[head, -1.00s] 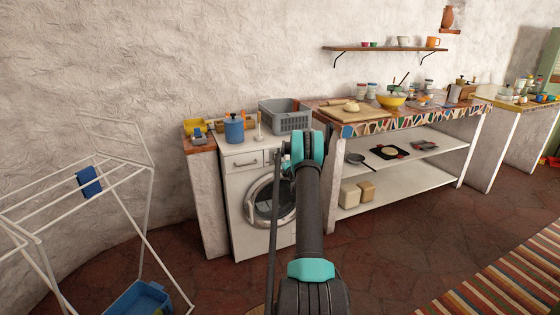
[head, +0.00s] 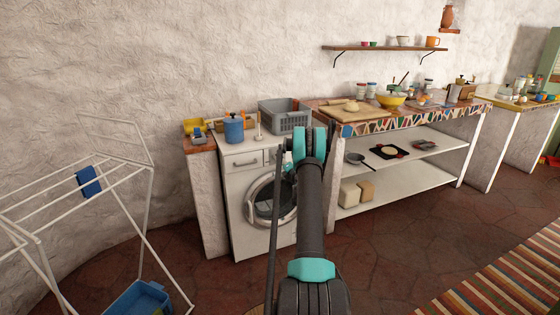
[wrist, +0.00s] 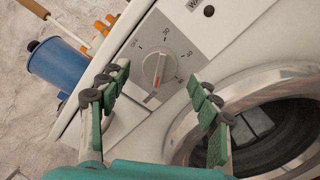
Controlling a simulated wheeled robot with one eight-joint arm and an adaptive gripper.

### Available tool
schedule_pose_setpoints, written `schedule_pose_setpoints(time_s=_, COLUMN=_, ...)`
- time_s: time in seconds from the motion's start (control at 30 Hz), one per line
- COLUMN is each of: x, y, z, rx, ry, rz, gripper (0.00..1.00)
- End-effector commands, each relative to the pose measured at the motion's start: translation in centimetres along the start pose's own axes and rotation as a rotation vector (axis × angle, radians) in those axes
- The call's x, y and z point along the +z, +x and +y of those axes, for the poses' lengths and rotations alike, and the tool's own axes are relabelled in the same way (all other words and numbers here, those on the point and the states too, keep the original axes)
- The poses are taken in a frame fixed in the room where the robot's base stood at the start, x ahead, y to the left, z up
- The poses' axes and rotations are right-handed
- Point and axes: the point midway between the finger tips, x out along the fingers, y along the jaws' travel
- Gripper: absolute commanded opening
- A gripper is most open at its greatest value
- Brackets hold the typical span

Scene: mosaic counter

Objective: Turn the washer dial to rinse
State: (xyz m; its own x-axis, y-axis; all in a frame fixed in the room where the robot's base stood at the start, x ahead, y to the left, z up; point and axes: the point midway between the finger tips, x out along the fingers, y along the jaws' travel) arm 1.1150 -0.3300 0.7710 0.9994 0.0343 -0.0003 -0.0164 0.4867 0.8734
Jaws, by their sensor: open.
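A red mark on the knob points down towards the lower edge of the panel. Small printed labels ring its upper side; I cannot read them all. My gripper (wrist: 158,82) is open, with its green-padded fingers on either side of the dial in the picture. I see no contact with the knob.
A blue canister (head: 234,130) and a grey basket (head: 284,121) are on top of the washer. A white drying rack (head: 70,195) stands at the left, a blue tub (head: 135,300) below it. The mosaic counter (head: 380,126) runs right. Open floor lies in front.

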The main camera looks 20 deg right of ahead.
Motion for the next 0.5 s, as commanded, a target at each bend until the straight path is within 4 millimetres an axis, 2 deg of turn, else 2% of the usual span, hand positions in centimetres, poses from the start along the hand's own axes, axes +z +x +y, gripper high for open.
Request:
schedule_pose_setpoints(time_s=0.1, x=0.1, y=-2.6, z=0.0, rx=-0.001, ry=0.0, rz=-0.002, gripper=0.63)
schedule_pose_setpoints(time_s=0.3, x=0.1, y=-6.5, z=-0.1, rx=-0.001, ry=0.0, rz=-0.002, gripper=0.63)
schedule_pose_setpoints(time_s=0.5, x=0.1, y=-8.9, z=0.0, rx=0.0, ry=0.0, rz=-0.001, gripper=0.63)
